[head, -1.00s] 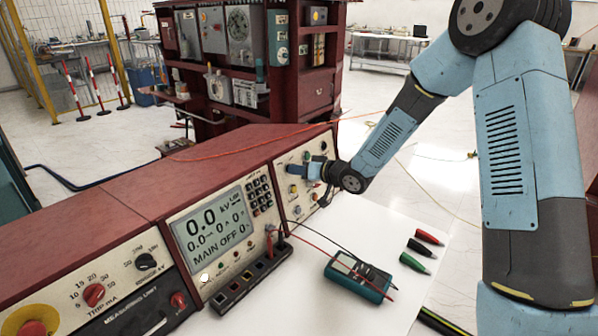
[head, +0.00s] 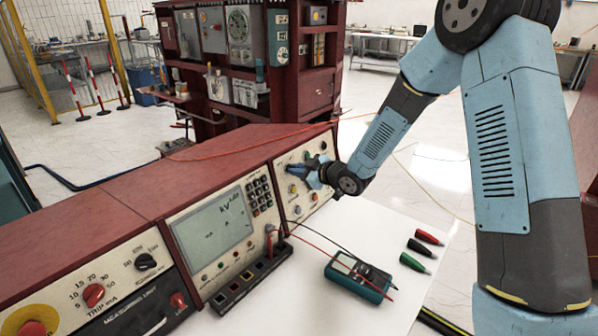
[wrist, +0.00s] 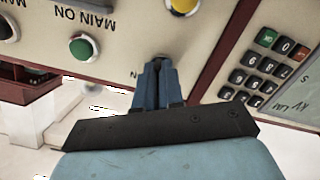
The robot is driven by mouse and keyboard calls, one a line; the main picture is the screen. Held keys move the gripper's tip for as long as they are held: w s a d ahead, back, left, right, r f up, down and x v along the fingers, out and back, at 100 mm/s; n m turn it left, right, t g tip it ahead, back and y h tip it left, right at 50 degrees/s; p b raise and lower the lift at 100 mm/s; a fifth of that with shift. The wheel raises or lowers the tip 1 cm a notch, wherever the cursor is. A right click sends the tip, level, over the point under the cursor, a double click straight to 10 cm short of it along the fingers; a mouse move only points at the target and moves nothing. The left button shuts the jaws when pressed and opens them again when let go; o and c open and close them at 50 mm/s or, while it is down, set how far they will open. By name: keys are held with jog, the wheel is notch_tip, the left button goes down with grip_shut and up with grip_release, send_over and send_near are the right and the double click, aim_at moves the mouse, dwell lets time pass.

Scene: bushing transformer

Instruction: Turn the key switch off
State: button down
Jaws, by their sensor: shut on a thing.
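My gripper (head: 297,171) is at the face of the right-hand control panel, with its fingers pointing at it. In the wrist view my gripper's blue fingers (wrist: 156,72) are close together, shut on the key switch (wrist: 161,58). Only a small dark part of the switch shows at the fingertips; the rest is hidden, so I cannot read its angle. The display (head: 212,225) on the console is lit but shows no digits, only unit marks.
A green button (wrist: 84,46) and a yellow button (wrist: 183,4) sit near my fingers, with the keypad (wrist: 262,70) to the right. A multimeter (head: 358,276) with leads and several coloured clips lie on the white table (head: 310,290).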

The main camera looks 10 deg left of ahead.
jog(key=shift+s+a+n, duration=0.1)
jog(key=shift+a+n, duration=0.05)
jog(key=shift+n, duration=0.7)
jog(key=shift+s+a+n, duration=0.1)
jog(key=shift+a+n, duration=0.05)
jog(key=shift+n, duration=0.7)
jog(key=c, duration=1.3)
grip_release()
jog(key=shift+w+a, duration=0.1)
jog(key=shift+c, duration=0.2)
jog(key=shift+o, duration=0.4)
jog(key=shift+d, duration=0.2)
jog(key=shift+d, duration=0.1)
jog(key=v, duration=1.3)
jog(key=shift+s, duration=0.25)
jog(key=shift+d, duration=0.2)
